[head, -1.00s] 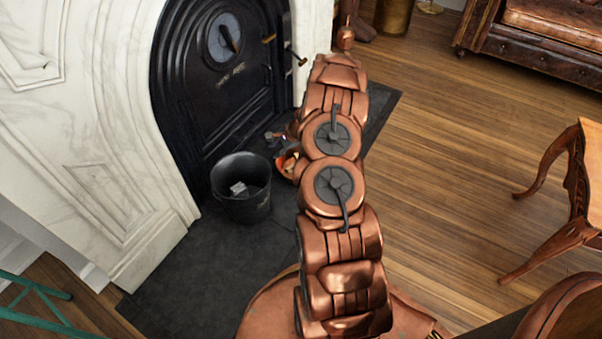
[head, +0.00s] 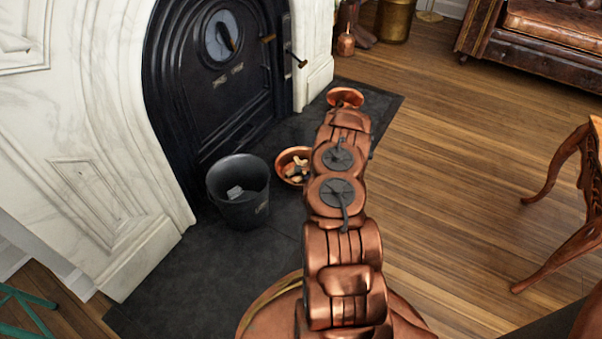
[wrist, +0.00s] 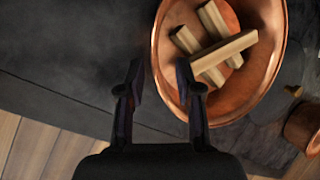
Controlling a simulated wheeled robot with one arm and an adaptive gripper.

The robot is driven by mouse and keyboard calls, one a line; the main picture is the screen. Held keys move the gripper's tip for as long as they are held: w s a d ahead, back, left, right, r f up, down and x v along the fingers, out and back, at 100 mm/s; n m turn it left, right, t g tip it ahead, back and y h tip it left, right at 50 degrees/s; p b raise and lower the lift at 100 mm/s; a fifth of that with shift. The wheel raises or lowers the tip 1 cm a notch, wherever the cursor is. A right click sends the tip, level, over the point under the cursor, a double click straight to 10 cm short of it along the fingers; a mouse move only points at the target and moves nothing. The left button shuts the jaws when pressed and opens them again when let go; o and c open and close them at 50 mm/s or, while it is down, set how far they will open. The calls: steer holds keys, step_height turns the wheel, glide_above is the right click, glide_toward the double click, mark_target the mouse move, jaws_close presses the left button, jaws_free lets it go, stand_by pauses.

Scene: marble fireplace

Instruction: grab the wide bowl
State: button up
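The wide bowl is a copper bowl (head: 281,161) on the dark hearth slab, left of my arm, with several pale wood pieces in it. In the wrist view the bowl (wrist: 268,62) fills the upper right. My gripper (wrist: 161,78) is open and empty there, with two dark fingers. The left finger appears outside the bowl's left rim, and the right finger overlaps the bowl near a wood piece. The near-left rim appears between the fingers; I cannot tell the height gap. The fingers are hidden in the head view.
A black bucket (head: 239,209) stands left of the bowl. The black fireplace door (head: 226,95) and white marble surround (head: 95,130) are behind. A small copper pot (head: 346,43) stands farther back. A wooden table (head: 560,210) is at right. Wood floor between is clear.

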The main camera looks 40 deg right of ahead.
steer(key=b+x, duration=0.2)
steer(key=x, duration=0.2)
steer(key=shift+s+a+f, duration=0.1)
steer(key=shift+a+f, duration=0.05)
steer(key=shift+w+f, duration=0.2)
steer(key=shift+w, duration=0.05)
jaws_close()
